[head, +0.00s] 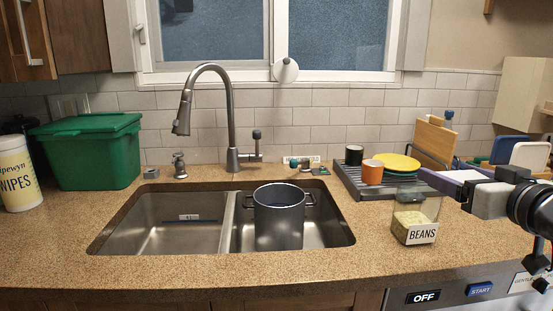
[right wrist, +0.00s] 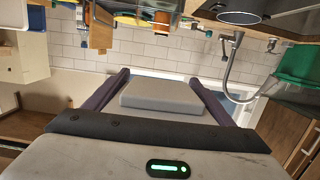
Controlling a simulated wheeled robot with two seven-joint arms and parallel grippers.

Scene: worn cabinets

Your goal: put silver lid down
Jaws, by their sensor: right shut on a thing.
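The silver lid (right wrist: 162,95) is a pale grey slab with rounded corners, seen between the two dark fingers of my right gripper (right wrist: 160,82) in the right wrist view. The fingers are shut on it. In the head view my right gripper (head: 455,185) comes in from the right, in the air above the counter, just right of the clear beans jar (head: 407,212). The jar stands upright on the counter, its top looks uncovered, and pale beans fill its lower part. The lid is hard to tell from the gripper in the head view. My left gripper is not in view.
A grey pot (head: 279,222) stands in the sink's right basin. A black drying rack (head: 350,186) holds cups and a yellow plate (head: 398,162). A green bin (head: 88,152) and wipes tub (head: 17,175) stand at left. Counter (head: 372,262) around the jar's left and front is clear.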

